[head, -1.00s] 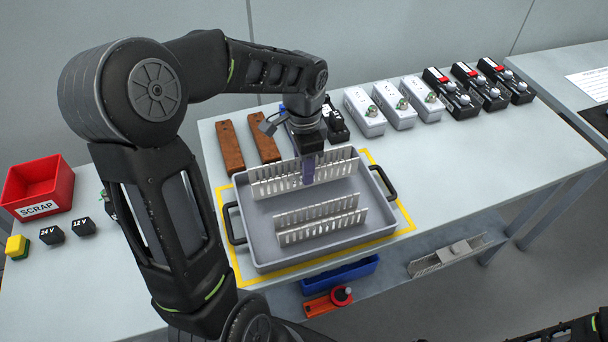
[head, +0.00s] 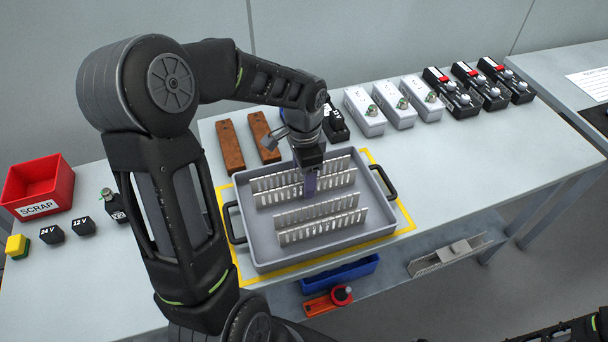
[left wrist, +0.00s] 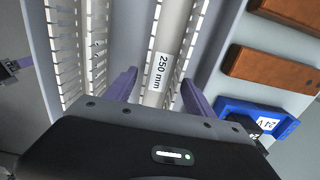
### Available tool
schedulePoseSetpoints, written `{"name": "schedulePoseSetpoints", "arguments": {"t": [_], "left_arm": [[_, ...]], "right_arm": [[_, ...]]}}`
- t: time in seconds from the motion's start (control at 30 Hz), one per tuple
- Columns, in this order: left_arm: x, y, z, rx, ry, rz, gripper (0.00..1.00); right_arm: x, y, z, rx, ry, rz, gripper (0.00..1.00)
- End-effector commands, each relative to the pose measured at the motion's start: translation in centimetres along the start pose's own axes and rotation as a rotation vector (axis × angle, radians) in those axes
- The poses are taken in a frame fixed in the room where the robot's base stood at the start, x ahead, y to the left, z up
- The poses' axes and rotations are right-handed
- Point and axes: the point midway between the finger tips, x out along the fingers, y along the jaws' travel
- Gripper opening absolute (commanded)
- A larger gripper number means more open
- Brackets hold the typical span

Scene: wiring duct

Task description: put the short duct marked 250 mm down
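The short duct marked 250 mm (head: 275,197) is a pale slotted channel. It lies along the back part of the grey tray (head: 262,258), looking level and low. Its 250 mm label shows in the left wrist view (left wrist: 161,72). My left gripper (head: 310,186) is over the middle of this duct, with its purple fingers astride it. In the left wrist view the fingers (left wrist: 160,82) stand apart, with a gap visible at the left side, so it looks open. Contact on the right side is unclear. My right gripper is not in view.
A second slotted duct (head: 320,222) lies in the tray in front, nearly parallel. Two brown blocks (head: 230,146) and a blue holder (left wrist: 255,115) are behind the tray. Grey boxes (head: 365,112) stand back right; a red scrap bin (head: 38,187) stands left.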

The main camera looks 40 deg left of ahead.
Motion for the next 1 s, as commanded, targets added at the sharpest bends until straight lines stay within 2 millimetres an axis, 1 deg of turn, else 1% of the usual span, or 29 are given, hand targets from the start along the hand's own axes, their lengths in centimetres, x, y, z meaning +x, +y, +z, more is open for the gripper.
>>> {"name": "schedulePoseSetpoints", "arguments": {"t": [0.27, 0.37, 0.47, 0.57, 0.8, 0.9, 1.0], "left_arm": [[-0.2, 0.0, 0.0, 0.0, 0.0, 0.0, 0.63], [-0.6, -0.1, 0.0, 0.0, 0.002, -0.002, 0.63], [-1.7, -0.1, -0.1, 0.0, 0.001, -0.003, 0.63], [-3.4, -0.1, -0.1, -0.001, 0.004, -0.005, 0.63], [-8.4, -0.1, -0.1, -0.001, 0.004, -0.004, 0.63], [-10.2, -0.1, -0.1, 0.0, 0.003, -0.004, 0.63], [-11.5, -0.1, 0.0, 0.0, 0.001, -0.002, 0.63]], "right_arm": [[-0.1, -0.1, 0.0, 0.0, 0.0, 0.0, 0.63], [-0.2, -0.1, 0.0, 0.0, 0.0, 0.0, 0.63], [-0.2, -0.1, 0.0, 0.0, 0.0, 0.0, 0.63], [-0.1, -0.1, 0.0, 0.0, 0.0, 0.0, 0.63], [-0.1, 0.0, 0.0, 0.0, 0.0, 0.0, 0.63], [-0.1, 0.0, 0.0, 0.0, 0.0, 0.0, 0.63], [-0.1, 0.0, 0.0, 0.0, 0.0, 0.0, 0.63]]}}
